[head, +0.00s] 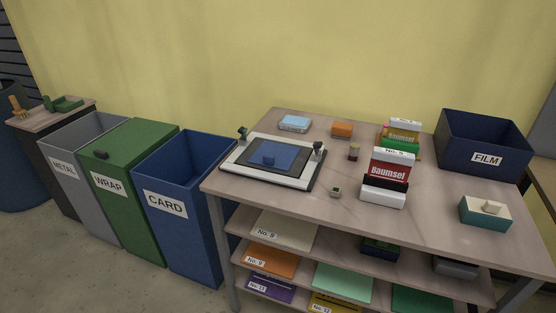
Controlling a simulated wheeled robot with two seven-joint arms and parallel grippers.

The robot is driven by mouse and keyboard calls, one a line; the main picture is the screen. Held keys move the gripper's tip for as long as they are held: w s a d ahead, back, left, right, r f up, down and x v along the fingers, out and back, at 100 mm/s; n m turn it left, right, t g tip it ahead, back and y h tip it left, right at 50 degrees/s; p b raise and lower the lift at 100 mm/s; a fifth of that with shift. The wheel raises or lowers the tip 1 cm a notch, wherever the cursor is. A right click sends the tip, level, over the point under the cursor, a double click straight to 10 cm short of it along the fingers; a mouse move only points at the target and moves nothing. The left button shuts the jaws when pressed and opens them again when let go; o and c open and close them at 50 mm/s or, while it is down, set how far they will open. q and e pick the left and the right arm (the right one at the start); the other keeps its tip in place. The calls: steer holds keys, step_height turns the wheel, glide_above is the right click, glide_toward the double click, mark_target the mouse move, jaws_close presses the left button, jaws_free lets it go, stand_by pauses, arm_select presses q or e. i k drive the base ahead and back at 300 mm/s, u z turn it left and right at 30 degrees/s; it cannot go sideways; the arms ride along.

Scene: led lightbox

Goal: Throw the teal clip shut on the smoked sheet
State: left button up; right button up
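A white-framed lightbox (243,175) lies on the left part of the table. A small dark teal clip (242,133) stands up at the lightbox's back left corner. A second dark, purplish clip (318,148) stands at its right edge. Both are too small to tell for certain whether they are open or shut. Neither of my grippers is in view.
CARD (185,205), WRAP (130,180) and METAL (75,165) bins stand left. The table's front left is clear.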

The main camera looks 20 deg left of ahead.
mark_target(242, 130)
steer(key=k, duration=0.5)
steer(key=u, duration=2.2)
steer(key=i, duration=1.55)
steer(key=z, duration=2.2)
